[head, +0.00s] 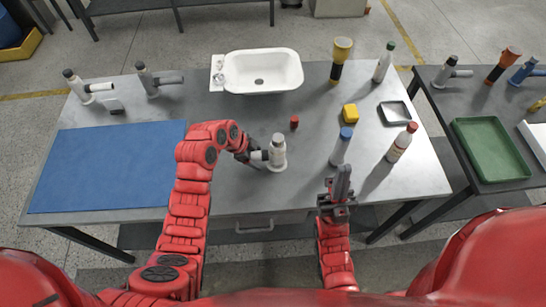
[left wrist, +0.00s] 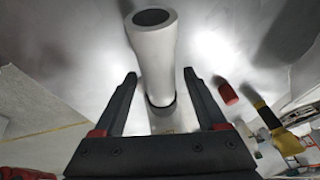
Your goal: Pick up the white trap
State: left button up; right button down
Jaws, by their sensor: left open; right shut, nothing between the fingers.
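The white trap (head: 278,152) stands upright on the grey table, a white body with a short side pipe pointing left. My left gripper (head: 252,158) is open beside it, at the side pipe. In the left wrist view a white tube of the trap (left wrist: 152,55) shows between the two open fingers (left wrist: 158,100), with gaps on both sides. I cannot tell whether a finger touches it. My right gripper (head: 342,185) is shut and empty near the table's front edge.
A small red cylinder (head: 294,122) stands behind the trap. A blue-capped bottle (head: 341,147) and a red-capped bottle (head: 401,143) stand to the right. A white basin (head: 262,88) is at the back. A blue mat (head: 105,165) lies at left.

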dwell(0.4)
pick_arm(q)
grip_shut()
